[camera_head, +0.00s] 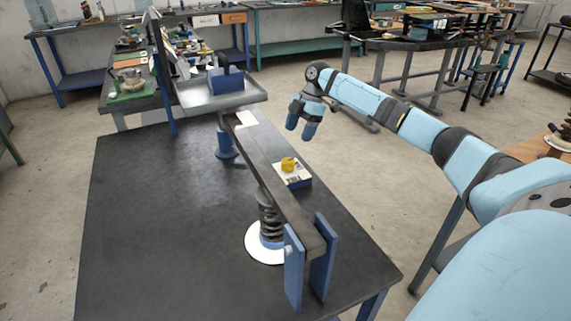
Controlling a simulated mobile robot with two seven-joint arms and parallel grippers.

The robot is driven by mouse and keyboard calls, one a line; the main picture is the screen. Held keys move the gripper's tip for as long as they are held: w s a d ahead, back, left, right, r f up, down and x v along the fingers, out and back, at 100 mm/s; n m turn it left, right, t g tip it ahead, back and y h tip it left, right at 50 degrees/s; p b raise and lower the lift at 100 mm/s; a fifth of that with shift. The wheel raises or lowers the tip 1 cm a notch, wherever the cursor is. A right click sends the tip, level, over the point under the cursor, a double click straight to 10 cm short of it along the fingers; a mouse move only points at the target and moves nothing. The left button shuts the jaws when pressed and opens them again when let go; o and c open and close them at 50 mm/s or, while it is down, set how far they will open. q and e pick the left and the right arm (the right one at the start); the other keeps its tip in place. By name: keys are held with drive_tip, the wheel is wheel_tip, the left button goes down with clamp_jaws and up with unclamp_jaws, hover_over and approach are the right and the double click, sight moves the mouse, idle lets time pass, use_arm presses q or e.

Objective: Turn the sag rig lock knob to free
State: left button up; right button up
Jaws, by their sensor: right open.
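The sag rig (272,178) stands on a dark table, a long grey beam running from two blue upright plates (310,262) at the front to a raised tray (215,97) at the back. A yellow lock knob (288,164) sits on a white labelled plate (294,177) beside the beam; its marking is too small to read. A black coil spring (268,215) stands under the beam on a white round base (262,246). My right gripper (301,132) is open and empty, above and behind the knob, apart from it. My left gripper is not in view.
A blue weight (226,80) with a dark handle rests on the tray. The dark tabletop (160,230) is clear left of the rig. Benches with tools stand behind, and another table with a spring (560,135) is at the right edge.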

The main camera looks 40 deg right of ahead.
sight(288, 160)
use_arm(q)
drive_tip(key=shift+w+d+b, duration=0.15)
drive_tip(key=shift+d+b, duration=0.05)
drive_tip(key=shift+b, duration=0.4)
use_arm(e)
drive_tip(key=x, duration=1.1)
drive_tip(key=c, duration=0.9)
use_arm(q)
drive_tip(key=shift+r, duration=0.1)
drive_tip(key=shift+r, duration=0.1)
